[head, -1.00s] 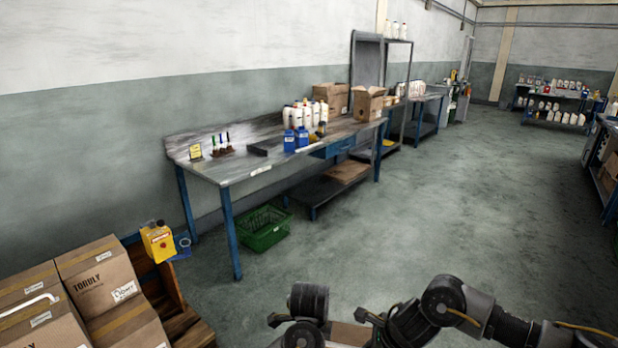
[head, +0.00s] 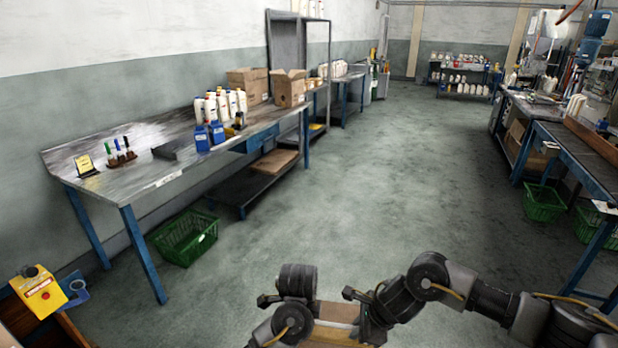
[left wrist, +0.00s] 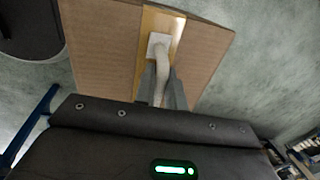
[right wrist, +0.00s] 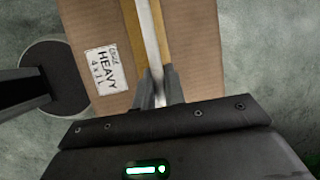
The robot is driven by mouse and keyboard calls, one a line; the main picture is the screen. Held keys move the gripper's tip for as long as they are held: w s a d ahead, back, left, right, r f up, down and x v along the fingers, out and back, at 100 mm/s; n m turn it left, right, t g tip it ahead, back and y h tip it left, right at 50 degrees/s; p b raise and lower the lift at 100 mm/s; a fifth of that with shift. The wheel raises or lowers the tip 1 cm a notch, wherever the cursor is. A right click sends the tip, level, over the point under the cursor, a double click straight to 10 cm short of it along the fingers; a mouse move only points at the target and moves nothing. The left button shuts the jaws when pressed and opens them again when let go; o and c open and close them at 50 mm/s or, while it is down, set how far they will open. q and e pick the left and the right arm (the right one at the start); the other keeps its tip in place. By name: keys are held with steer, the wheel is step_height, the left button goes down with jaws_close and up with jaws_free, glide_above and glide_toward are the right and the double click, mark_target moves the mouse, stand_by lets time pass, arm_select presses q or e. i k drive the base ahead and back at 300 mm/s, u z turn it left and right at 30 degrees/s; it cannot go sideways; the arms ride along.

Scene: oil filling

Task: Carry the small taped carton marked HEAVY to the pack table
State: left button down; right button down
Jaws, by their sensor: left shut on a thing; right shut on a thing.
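A small brown carton (head: 338,312) with a yellow tape strip is held low in front of me, its lower part cut off in the head view. In the right wrist view the carton (right wrist: 195,55) bears a white label reading HEAVY. My right gripper (right wrist: 155,88) is shut on a white strap along the tape. My left gripper (left wrist: 162,88) is shut on a white strap on the taped carton (left wrist: 100,50). A long blue-legged table (head: 135,190) with bottles and open cartons stands along the left wall; I cannot tell whether it is the pack table.
A green crate (head: 186,237) sits on the floor by the left table. Blue-framed tables (head: 570,160) and green crates (head: 543,203) line the right. The middle floor is clear.

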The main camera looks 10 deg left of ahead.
mark_target(139, 171)
steer(key=z, duration=0.15)
steer(key=i, duration=2.7)
steer(key=u, duration=1.2)
steer(key=i, duration=0.5)
steer(key=u, duration=1)
steer(key=i, duration=0.6)
steer(key=u, duration=0.45)
